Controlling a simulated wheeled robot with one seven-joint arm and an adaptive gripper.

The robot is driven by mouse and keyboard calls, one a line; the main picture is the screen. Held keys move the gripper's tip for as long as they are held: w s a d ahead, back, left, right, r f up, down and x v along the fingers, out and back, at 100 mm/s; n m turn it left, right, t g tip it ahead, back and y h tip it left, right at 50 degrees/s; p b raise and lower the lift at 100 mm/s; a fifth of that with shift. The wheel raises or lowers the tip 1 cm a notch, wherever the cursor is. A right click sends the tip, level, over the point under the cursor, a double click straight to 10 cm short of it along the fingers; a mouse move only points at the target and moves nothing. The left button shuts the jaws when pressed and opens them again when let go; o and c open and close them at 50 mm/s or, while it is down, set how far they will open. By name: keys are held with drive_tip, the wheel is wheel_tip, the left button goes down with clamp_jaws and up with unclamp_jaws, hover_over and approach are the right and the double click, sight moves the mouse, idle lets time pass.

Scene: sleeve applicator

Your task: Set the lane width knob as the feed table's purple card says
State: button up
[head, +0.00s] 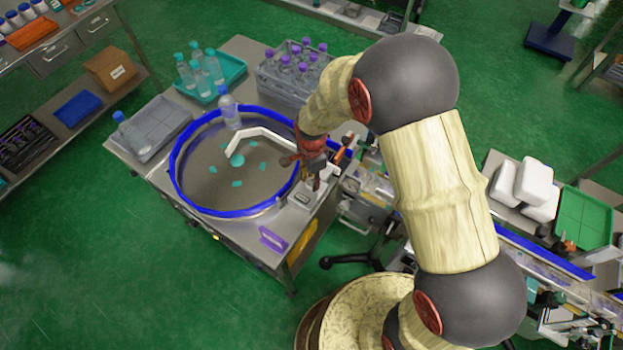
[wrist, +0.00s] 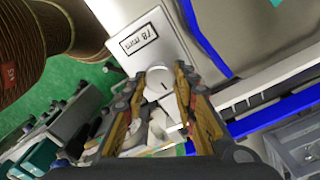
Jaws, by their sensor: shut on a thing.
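The lane width knob (wrist: 158,80) is a round pale knob with a dark mark, on a light grey panel (wrist: 170,50) at the feed table's edge. A small label (wrist: 139,39) beside it seems to read 18 or 78 mm; I cannot tell which. My gripper (wrist: 160,82) is shut on the knob, one finger on each side. In the head view my gripper (head: 314,180) is over the light grey box (head: 303,197) at the table's right side, and it hides the knob. The purple card (head: 273,240) lies on the table's front corner; its writing is too small to read.
The round feed table has a blue rim (head: 178,195), a white angled guide (head: 268,134) and several teal pieces. A clear bottle (head: 229,112) stands at its back rim. A grey crate of purple-capped bottles (head: 268,79) and a teal tray (head: 236,70) stand behind.

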drive_tip(key=shift+m, duration=0.6)
drive_tip(key=o, duration=1.1)
drive_tip(key=shift+o, duration=0.2)
wheel_tip(320, 180, up, 12)
drive_tip(key=shift+n, duration=0.3)
